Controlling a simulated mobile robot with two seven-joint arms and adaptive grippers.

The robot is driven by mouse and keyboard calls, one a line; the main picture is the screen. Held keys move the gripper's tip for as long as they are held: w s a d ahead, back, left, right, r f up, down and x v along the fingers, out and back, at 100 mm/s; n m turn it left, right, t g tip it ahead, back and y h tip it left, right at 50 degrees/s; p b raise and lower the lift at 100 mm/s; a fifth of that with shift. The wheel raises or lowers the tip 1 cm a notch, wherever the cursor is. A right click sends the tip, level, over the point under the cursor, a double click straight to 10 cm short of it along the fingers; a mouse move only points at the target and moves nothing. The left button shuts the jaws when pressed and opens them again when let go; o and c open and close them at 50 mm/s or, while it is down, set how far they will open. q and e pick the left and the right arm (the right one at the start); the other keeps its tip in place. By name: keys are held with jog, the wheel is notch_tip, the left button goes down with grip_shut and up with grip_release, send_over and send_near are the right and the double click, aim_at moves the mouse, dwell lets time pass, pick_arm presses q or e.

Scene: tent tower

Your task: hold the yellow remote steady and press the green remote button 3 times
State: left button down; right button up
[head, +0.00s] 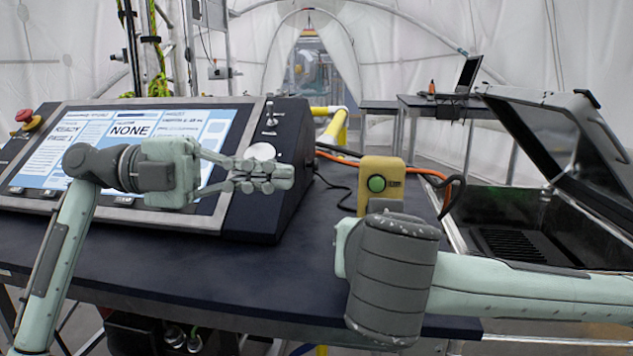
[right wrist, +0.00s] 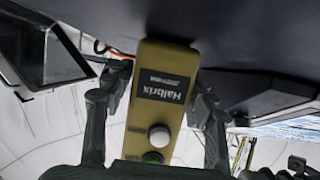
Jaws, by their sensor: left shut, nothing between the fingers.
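The yellow remote (head: 395,171) stands upright on the dark table, its round green button (head: 376,184) facing me. My left gripper (head: 292,176) is shut and empty, left of the remote and apart from it, its fingers pointing right toward it. In the right wrist view the remote (right wrist: 165,60) lies between the fingers of my right gripper (right wrist: 162,95), which appear to press on both its sides. A dark label, a pale round knob and part of a green disc show on it there. My right wrist hides the right fingers and the remote's foot in the head view.
A console with a lit screen (head: 130,135) and a red stop knob (head: 27,117) stands at the left, behind my left arm. An open black case (head: 500,205) is at the right. Orange and black cables (head: 338,158) run behind the remote. Bare tabletop (head: 280,265) lies in front.

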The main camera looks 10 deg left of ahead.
jog(key=shift+o, duration=1.2)
jog(key=shift+f, duration=0.1)
jog(key=shift+s+r, duration=0.35)
jog(key=shift+s, duration=0.1)
jog(key=v, duration=1.1)
